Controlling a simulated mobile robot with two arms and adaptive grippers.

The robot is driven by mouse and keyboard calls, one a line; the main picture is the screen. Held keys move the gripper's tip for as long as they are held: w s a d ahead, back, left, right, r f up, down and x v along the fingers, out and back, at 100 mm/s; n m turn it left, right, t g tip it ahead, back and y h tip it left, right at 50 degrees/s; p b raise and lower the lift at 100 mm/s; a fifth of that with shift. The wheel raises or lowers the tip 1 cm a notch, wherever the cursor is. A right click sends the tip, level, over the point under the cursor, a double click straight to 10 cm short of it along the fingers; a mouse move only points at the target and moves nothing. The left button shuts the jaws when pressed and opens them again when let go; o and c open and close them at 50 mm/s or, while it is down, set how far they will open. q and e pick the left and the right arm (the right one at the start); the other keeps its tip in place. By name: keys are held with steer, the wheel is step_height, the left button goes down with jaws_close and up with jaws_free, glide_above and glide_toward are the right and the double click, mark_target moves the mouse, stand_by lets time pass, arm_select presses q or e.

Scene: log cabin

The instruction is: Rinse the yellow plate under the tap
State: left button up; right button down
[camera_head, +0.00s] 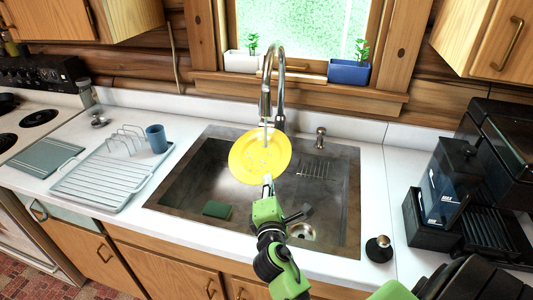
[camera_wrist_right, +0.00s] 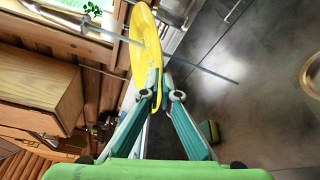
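The yellow plate (camera_head: 245,158) is tilted up under the tap spout (camera_head: 265,103), above the sink (camera_head: 185,172). A thin pale stream runs from the spout to the plate, and pale drops show on its face. My right gripper (camera_head: 267,184) is shut on the plate's lower edge. In the right wrist view, the gripper fingers (camera_wrist_right: 160,92) pinch the rim of the plate (camera_wrist_right: 145,42), and a thin grey-blue streak passes across it. My left gripper is not in view.
A green sponge (camera_head: 217,210) lies in the sink. A drying rack (camera_head: 100,180) with a blue cup (camera_head: 156,138) stands left of it. A black coffee machine (camera_head: 450,185) stands at the right. Potted plants (camera_head: 348,72) sit on the windowsill behind the tap.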

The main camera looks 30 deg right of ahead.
steer(key=a, duration=0.1)
steer(key=s+a, duration=0.1)
steer(key=a, duration=0.1)
steer(key=a+b, duration=0.1)
steer(key=shift+s+a, duration=0.25)
steer(key=shift+s, duration=0.15)
stand_by(1.1)
